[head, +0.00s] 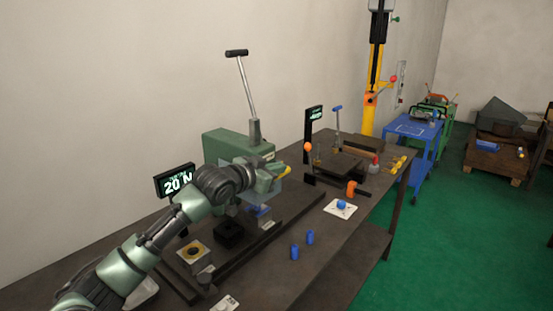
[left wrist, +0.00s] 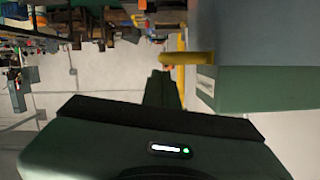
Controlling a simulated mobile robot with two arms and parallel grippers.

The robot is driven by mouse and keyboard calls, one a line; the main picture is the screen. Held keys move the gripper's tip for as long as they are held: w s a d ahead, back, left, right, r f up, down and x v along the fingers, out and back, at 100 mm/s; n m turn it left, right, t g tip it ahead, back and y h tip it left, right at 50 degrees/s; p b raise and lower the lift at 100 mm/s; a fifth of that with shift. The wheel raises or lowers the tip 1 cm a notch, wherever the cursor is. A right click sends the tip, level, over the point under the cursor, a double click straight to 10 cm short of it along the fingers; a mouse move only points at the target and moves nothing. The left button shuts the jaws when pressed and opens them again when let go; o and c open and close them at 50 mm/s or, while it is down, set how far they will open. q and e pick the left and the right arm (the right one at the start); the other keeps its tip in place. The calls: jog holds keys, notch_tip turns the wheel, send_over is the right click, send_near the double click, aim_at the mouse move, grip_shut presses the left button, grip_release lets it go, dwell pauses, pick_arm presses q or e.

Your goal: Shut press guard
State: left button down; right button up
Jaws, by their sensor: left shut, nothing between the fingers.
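The press (head: 232,143) is a green machine on the bench with a tall lever; a green block of it (left wrist: 262,92) fills the right of the left wrist view. The press guard (head: 266,192) looks like a pale see-through panel at the press front, partly hidden by my arm. Its grey-blue face (left wrist: 265,35) appears at upper right in the wrist view. A yellow bar (left wrist: 187,57), probably its handle, shows beside my fingers. My left gripper (head: 272,170) is shut and empty, close to the yellow bar; touching cannot be told. My right gripper is not in view.
A display reading 20 N (head: 176,182) stands behind my arm. Two blue cylinders (head: 294,252) and a white card with a blue piece (head: 341,207) lie on the bench to the right. An orange-handled tool (head: 354,188) lies farther back. The green floor (head: 440,230) right of the bench is clear.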

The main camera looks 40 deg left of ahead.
pick_arm(q)
jog(key=shift+f, duration=0.3)
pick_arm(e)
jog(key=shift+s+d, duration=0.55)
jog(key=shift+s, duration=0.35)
